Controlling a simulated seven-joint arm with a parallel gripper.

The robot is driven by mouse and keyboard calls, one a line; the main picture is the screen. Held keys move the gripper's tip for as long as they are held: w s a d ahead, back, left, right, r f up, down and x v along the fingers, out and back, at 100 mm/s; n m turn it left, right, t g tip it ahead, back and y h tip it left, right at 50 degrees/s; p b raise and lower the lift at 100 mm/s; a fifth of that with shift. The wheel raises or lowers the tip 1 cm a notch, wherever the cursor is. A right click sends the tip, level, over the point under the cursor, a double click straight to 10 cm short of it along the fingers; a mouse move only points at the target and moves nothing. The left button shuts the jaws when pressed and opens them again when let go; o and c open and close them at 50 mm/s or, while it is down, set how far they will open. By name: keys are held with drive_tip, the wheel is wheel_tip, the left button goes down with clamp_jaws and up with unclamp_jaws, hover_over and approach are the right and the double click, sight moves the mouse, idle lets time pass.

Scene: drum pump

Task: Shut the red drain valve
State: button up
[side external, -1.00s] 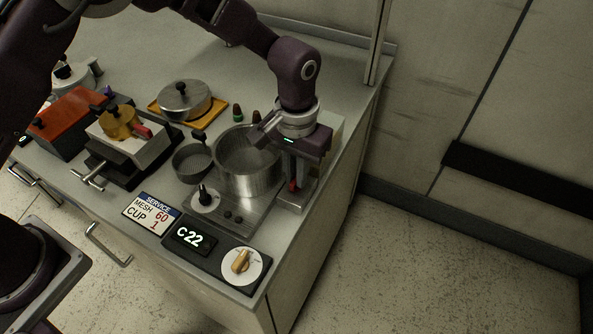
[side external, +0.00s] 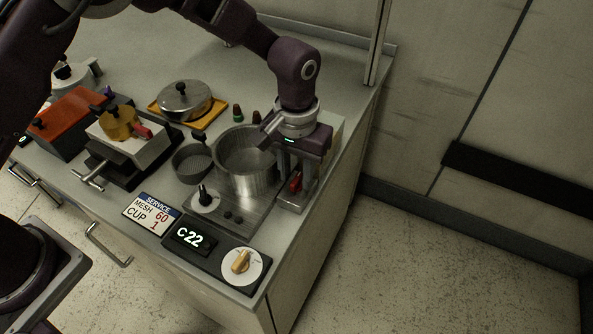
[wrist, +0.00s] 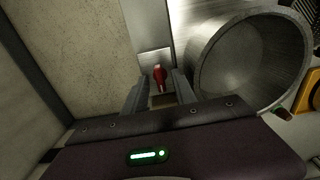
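The red drain valve handle (side external: 296,181) is at the right of the steel pot (side external: 245,160), near the counter's right edge. My gripper (side external: 296,178) reaches down over it, with a finger on each side. In the wrist view the red handle (wrist: 160,73) shows between the fingertips of my gripper (wrist: 159,82), with gaps on both sides. The fingers are open and hold nothing. The valve's body is mostly hidden by my gripper, and I cannot tell whether a finger touches the handle.
The pot's rim (wrist: 192,62) is close beside my right finger in the wrist view. A small mesh cup (side external: 192,164) and a lidded pan (side external: 186,101) are left of the pot.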

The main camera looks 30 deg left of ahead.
sight(296, 178)
wheel_tip(296, 178, up, 7)
drive_tip(key=shift+r, duration=0.1)
idle(0.3)
drive_tip(key=s+a+r+t+h, duration=0.1)
drive_tip(key=s+a+r, duration=0.2)
drive_tip(key=a+r, duration=0.4)
drive_tip(key=s+a+r+t, duration=0.1)
drive_tip(key=s+a+r, duration=0.35)
drive_tip(key=r, duration=0.35)
drive_tip(key=s+a+t, duration=0.1)
drive_tip(key=s+a, duration=0.4)
drive_tip(key=s, duration=0.3)
drive_tip(key=s+a+r+t+y, duration=0.1)
drive_tip(key=s+a+t, duration=0.1)
drive_tip(key=s+a, duration=0.3)
drive_tip(key=s, duration=0.4)
drive_tip(key=shift+t, duration=0.3)
